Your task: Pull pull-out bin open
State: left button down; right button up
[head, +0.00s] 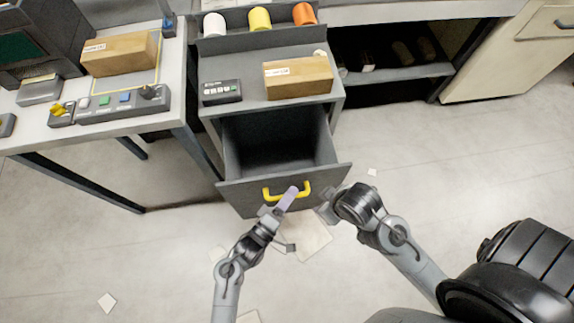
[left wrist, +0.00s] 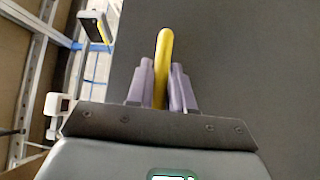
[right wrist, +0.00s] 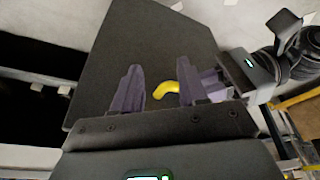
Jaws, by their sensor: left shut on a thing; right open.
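The dark grey pull-out bin (head: 235,197) stands well out from its cabinet, and its inside looks empty. A yellow handle (head: 270,196) is on its front; it also shows in the left wrist view (left wrist: 165,50) and the right wrist view (right wrist: 187,78). My left gripper (head: 289,196) is shut on the handle, its purple fingers (left wrist: 161,82) on either side of the yellow bar. My right gripper (head: 327,207) is beside the right part of the bin front. Its fingers (right wrist: 168,86) are open, with part of the handle showing between them.
The cabinet top holds a cardboard box (head: 298,77) and a dark button box (head: 221,91). White, yellow and orange spools (head: 260,19) stand behind. A workbench (head: 22,141) is at the left. Paper scraps (head: 105,301) lie on the floor, which is otherwise open.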

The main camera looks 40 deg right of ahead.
pick_arm(q)
jog(key=c, duration=1.4)
grip_release()
jog(key=shift+d, duration=0.1)
jog(key=p+v, duration=0.2)
jog(key=v, duration=0.8)
jog(key=shift+s+a, duration=0.15)
jog(key=shift+a, duration=0.2)
